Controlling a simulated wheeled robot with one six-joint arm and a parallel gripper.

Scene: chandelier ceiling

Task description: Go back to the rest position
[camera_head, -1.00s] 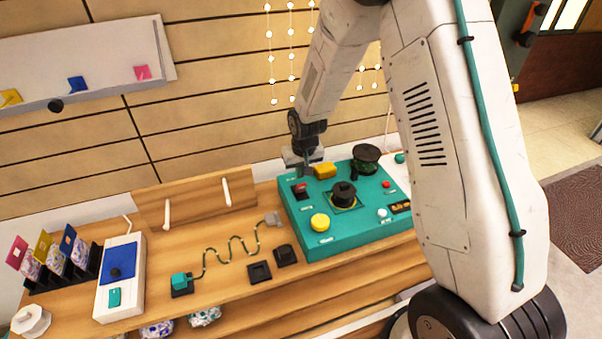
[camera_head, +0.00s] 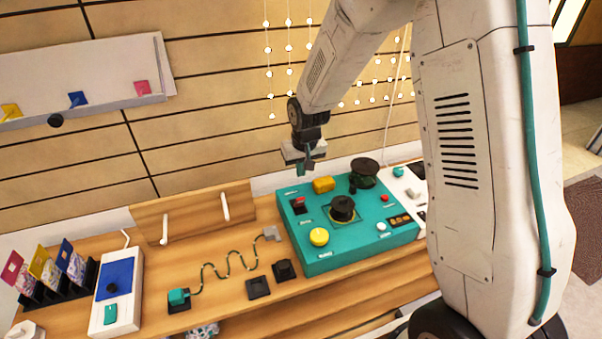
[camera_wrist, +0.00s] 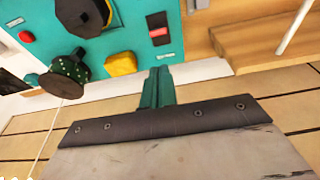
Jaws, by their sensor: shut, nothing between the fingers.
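My gripper (camera_head: 308,165) hangs above the back left part of the teal control box, clear of it and empty. Its teal fingers (camera_wrist: 158,88) are together in the wrist view. The teal control box (camera_head: 345,252) stands on the wooden table. On its top are a red switch (camera_head: 298,204), a yellow block (camera_head: 324,184), a black knob (camera_head: 342,207), a yellow round button (camera_head: 319,237) and a dark green spool-like knob (camera_head: 364,173).
The wooden table (camera_head: 225,289) also bears a wavy wire track (camera_head: 230,268), two black square pieces, a white box with a blue panel (camera_head: 115,280) and a card rack (camera_head: 62,290) at left. A wall shelf (camera_head: 95,108) is at upper left. Bead strings hang behind my arm.

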